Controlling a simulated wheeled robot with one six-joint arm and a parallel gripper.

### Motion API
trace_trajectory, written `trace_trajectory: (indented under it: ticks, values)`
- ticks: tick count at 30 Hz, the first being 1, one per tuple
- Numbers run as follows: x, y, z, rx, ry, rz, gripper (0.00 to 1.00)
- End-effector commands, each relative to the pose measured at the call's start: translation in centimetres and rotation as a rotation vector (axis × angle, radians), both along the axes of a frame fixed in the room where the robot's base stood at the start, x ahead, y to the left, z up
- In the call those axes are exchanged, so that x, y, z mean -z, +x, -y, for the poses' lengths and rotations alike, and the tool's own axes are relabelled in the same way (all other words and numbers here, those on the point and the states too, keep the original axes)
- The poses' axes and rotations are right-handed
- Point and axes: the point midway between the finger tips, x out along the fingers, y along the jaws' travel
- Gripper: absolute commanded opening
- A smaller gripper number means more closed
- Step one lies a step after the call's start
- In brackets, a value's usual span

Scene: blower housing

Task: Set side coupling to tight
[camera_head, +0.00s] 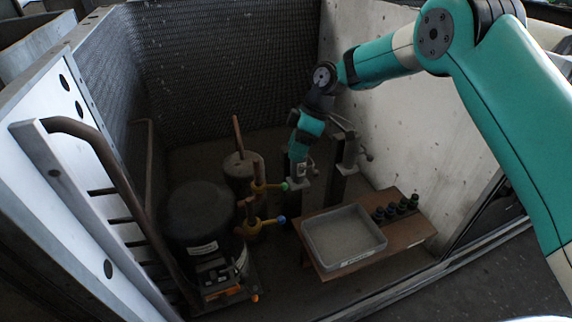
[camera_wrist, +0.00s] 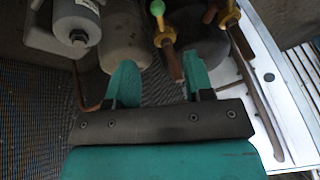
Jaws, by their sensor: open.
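The frames do not make clear which part is the side coupling. Two copper pipes carry yellow fittings, one with a green-tipped handle (camera_head: 271,186) and one with a blue-tipped handle (camera_head: 263,222). In the wrist view the green knob (camera_wrist: 157,8) and a copper pipe end (camera_wrist: 174,64) show beyond my fingers, and another yellow fitting (camera_wrist: 229,15) shows at upper right. My gripper (camera_wrist: 160,76) is open, its teal fingers apart with nothing held. In the head view my gripper (camera_head: 298,165) hangs down right of the fittings, beside grey posts with small levers (camera_head: 349,148).
A black tank (camera_head: 197,210) stands left, with a grey cylinder (camera_head: 240,167) behind it. A wooden table (camera_head: 402,235) with a grey tray (camera_head: 343,262) and several dark knobs (camera_head: 391,211) stands front right. Walls enclose the bay; a bent pipe rail (camera_head: 110,160) runs along the left panel.

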Motion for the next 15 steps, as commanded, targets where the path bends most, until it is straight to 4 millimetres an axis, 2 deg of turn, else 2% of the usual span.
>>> trace_trajectory:
  ticks: [1,6,10,15]
  values:
    - [-1.5,0.3,0.6,0.002,0.0,0.004,0.48]
    - [-4.4,0.8,1.8,0.002,0.0,0.002,0.48]
    - [-5.6,0.9,2.4,0.0,0.0,0.0,0.48]
    - [-6.0,1.0,2.6,0.0,0.0,-0.001,0.48]
